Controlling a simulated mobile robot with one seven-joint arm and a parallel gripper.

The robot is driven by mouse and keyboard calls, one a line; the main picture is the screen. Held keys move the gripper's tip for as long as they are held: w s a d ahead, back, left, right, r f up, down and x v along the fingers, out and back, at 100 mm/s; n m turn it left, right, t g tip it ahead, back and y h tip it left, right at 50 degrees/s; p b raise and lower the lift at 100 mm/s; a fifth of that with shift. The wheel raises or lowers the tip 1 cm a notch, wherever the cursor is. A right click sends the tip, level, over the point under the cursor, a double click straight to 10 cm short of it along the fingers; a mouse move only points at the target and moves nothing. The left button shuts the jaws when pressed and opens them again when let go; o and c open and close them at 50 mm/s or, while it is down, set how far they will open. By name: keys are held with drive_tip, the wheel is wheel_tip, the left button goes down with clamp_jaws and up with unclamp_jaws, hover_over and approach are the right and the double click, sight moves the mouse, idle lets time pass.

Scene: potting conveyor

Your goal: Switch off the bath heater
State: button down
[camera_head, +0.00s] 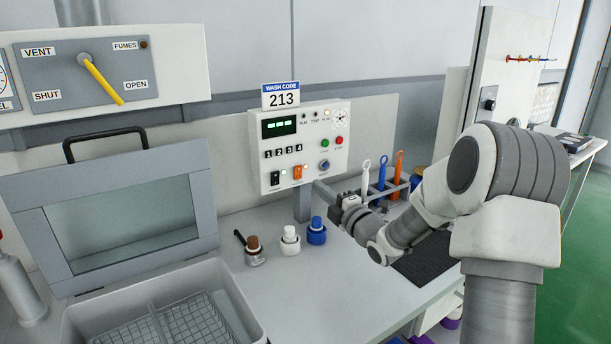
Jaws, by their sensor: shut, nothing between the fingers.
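A white control panel (305,143) stands on a grey post at the back of the bench. It has a green display (279,127), numbered buttons 1 to 4, a black rocker switch (275,178), an orange rocker switch (298,172), a blue knob (325,165), and green and red buttons. The labels at the rockers are too small to read, so I cannot tell which is the heater's. My gripper (318,185) is shut and empty, its tips near the panel's lower edge, right of and below the orange rocker. Contact cannot be made out.
An open-lidded bath (75,325) with a wire basket is at front left. Brown-, white- and blue-topped bottles (290,242) stand below the panel. A rack (388,190) of coloured-handled tools stands behind my arm. A yellow lever (104,82) is at upper left.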

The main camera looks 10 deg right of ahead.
sight(299, 169)
drive_tip(key=x, duration=0.7)
drive_tip(key=shift+w, duration=0.15)
drive_tip(key=shift+r, duration=0.1)
